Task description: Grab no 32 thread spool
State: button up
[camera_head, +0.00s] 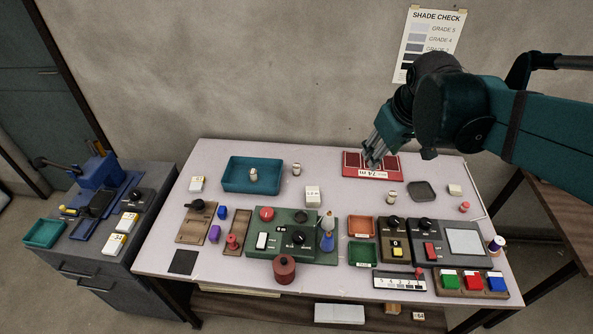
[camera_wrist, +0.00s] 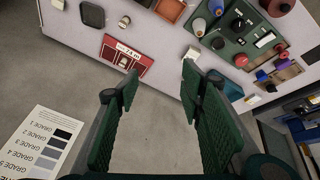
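Several small pale spools stand on the table: one in the teal tray (camera_head: 252,174), one behind the green machine (camera_head: 296,168), and one right of the red case (camera_head: 392,197). A blue-and-white spool (camera_head: 497,244) stands at the right edge. In the wrist view, one pale spool (camera_wrist: 124,21) stands on the table and another (camera_wrist: 123,62) is by the red case. No number 32 is readable on any spool. My gripper (camera_head: 373,155) is above the back edge of the table, near the red case. In the wrist view its fingers (camera_wrist: 160,73) are wide apart with nothing between them.
The red case (camera_head: 371,174) has a white label. A green machine (camera_head: 290,246) with cone-shaped bobbins (camera_head: 327,241), a dark control panel (camera_head: 451,255) and small orange and green trays (camera_head: 361,227) crowd the front. A shade check chart (camera_head: 433,35) hangs on the wall behind.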

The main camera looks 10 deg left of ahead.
jog(key=w+a+f+n+g, duration=0.1)
jog(key=w+a+f+n, duration=0.15)
jog(key=w, duration=0.35)
jog(key=w+a+f+n, duration=0.1)
jog(key=w+a, duration=0.2)
jog(key=w, duration=0.2)
jog(key=n+g, duration=0.4)
jog(key=n, duration=0.5)
send_over(296, 165)
jog(key=shift+h, duration=0.3)
jog(key=f, duration=2.7)
jog(key=shift+d+f, duration=0.2)
jog(key=shift+d, duration=0.15)
jog(key=shift+w+a+f+n, duration=0.15)
jog(key=shift+a+f+n, duration=0.1)
jog(key=shift+f, duration=0.25)
jog(key=shift+f, duration=1.25)
jog(key=shift+f, duration=0.1)
